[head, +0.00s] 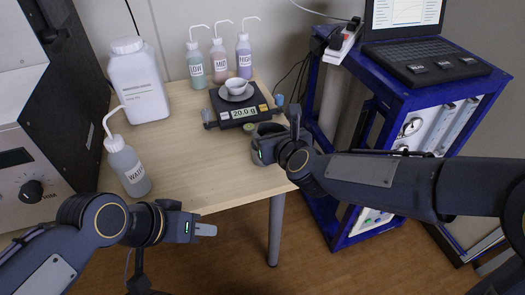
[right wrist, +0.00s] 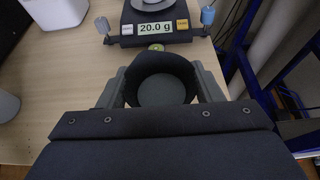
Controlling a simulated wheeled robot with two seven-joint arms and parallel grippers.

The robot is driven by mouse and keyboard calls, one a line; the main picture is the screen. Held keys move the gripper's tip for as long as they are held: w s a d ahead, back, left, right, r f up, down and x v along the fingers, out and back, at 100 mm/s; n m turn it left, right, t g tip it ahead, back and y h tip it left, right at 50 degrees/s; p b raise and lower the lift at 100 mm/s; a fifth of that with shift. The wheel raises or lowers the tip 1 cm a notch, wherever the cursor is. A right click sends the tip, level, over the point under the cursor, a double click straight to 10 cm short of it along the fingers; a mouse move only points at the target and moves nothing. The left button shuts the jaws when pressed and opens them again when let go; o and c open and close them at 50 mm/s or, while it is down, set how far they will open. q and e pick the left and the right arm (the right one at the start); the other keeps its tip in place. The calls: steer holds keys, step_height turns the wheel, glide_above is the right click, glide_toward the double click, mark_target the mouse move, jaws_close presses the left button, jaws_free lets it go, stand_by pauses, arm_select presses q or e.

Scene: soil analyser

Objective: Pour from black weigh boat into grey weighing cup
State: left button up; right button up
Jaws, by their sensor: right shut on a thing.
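The grey weighing cup (head: 238,85) sits on the pan of the balance (head: 243,110), whose display reads 20.0 g. My right gripper (head: 272,134) is shut on the black weigh boat (right wrist: 162,66), just in front of the balance, near the table's right edge. In the right wrist view the boat is between the two fingers, with its opening facing the camera and a dark grey round area inside. I cannot tell whether that is soil or the bare bottom. My left gripper (head: 204,230) is beyond the table's front edge, away from both; its fingers are seen side-on.
Bottles marked LOW (head: 195,66), MID (head: 218,62) and HIGH (head: 244,57) stand behind the balance. A white jar (head: 139,85) and a WATER bottle (head: 127,168) stand at left. A blue rack (head: 395,100) with a laptop is at right. The table's front middle is clear.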

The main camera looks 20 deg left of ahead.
steer(key=shift+w+d+r, duration=0.1)
steer(key=shift+w+d, duration=0.1)
steer(key=shift+d+r+p, duration=0.1)
steer(key=shift+p, duration=0.35)
steer(key=h+p, duration=0.1)
steer(key=p, duration=0.4)
steer(key=shift+f+n+g, duration=0.3)
steer(key=shift+f+n, duration=0.05)
steer(key=shift+n, duration=0.05)
steer(key=shift+f+h+p, duration=0.25)
steer(key=shift+h+p, duration=0.05)
steer(key=shift+p, duration=0.4)
steer(key=shift+f, duration=0.15)
